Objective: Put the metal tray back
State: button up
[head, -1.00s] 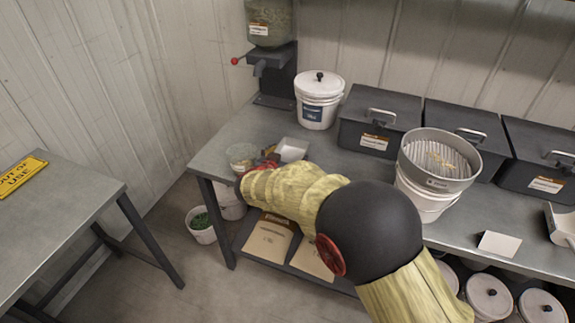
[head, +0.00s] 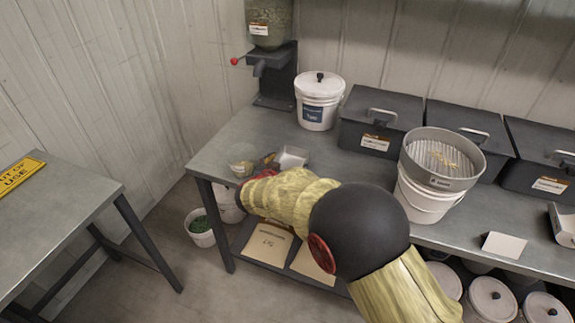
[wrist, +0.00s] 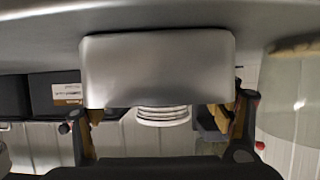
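The metal tray (head: 292,157), a small shallow silver tray, is near the left end of the bench. In the wrist view the metal tray (wrist: 158,70) fills the upper middle, close to the camera. My gripper (head: 268,160) is at the tray's left side in the head view, mostly hidden by my arm. In the wrist view my gripper (wrist: 168,112) has its fingers set wide apart, one at each side of the tray. The tray hides part of the left finger. It appears held between them; whether it touches the bench is unclear.
A clear cup (head: 242,156) stands close left of the tray. A seed dispenser (head: 275,75) and a lidded white bucket (head: 319,103) stand behind. Black bins (head: 379,118) line the back, with a sieve (head: 440,160) on a bucket in front. Bare bench (head: 225,140) lies left.

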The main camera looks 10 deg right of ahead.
jog(key=shift+o, duration=1.3)
jog(key=shift+r, duration=0.1)
jog(key=shift+r+p, duration=0.15)
jog(key=shift+p, duration=0.25)
jog(key=p+v, duration=0.2)
jog(key=v, duration=1)
jog(key=s+d+r+n+g+y, duration=0.1)
jog(key=s+d+r+g, duration=0.25)
jog(key=s+d, duration=0.35)
jog(key=s+d+r+n+g+y, duration=0.1)
jog(key=s+d+r+g, duration=0.3)
jog(key=s, duration=0.5)
jog(key=s+a+r+n+t+y, duration=0.1)
jog(key=s+a+r+n+y, duration=0.1)
jog(key=s, duration=0.6)
jog(key=s+a+r+n+t+y, duration=0.1)
jog(key=s+a+r+n+y, duration=0.1)
jog(key=s, duration=0.6)
jog(key=shift+a+r+n+y, duration=0.2)
jog(key=shift+r+n+y, duration=0.35)
jog(key=shift+y, duration=0.45)
